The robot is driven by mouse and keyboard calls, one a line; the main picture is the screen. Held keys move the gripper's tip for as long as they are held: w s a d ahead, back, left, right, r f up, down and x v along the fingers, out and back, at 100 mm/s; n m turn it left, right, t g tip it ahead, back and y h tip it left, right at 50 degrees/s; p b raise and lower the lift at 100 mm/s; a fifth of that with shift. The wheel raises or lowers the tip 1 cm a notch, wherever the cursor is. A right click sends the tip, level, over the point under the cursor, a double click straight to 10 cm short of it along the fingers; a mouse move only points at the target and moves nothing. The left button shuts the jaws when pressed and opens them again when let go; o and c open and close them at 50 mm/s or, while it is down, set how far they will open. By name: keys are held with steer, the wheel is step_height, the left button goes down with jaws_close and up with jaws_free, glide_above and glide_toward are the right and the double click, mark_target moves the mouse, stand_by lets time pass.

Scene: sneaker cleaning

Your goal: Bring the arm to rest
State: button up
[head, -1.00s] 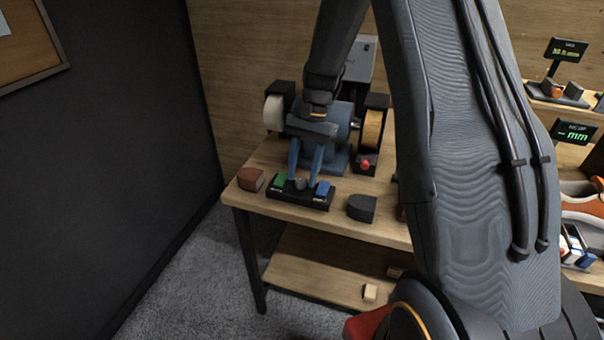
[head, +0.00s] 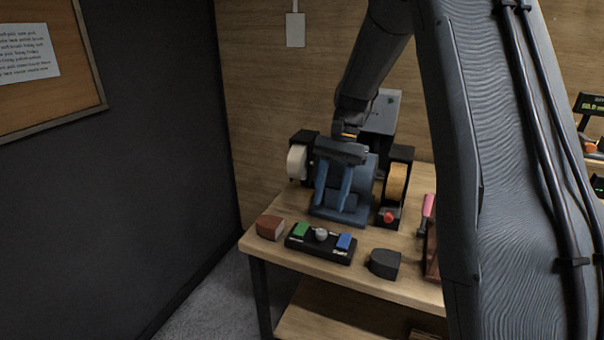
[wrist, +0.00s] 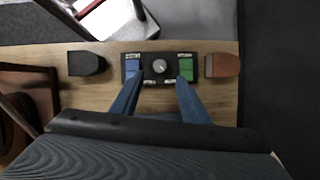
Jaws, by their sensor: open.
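In the head view the control box (head: 320,244) lies on the wooden table (head: 290,263), with a green button (head: 300,230), a grey knob (head: 321,234) and a blue button (head: 344,241). The fingers appear to be above the box, apart from it. My arm hides the right part of the table.
A brown block (head: 270,227) and a dark block (head: 384,263) flank the box. A white wheel (head: 297,162) and a tan wheel (head: 396,183) sit on the machine. A pink-handled item (head: 428,208) stands at right. A dark wall (head: 160,150) rises at left.

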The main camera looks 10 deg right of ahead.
steer(key=s+a+f+n+t+h, duration=0.1)
steer(key=s+n, duration=0.3)
steer(key=s, duration=0.6)
steer(key=s+a+f+n+t+h, duration=0.1)
steer(key=s+n, duration=0.4)
steer(key=s, duration=0.5)
steer(key=shift+a+f+t+h, duration=0.15)
steer(key=shift+a+t+h, duration=0.35)
steer(key=shift+t, duration=0.7)
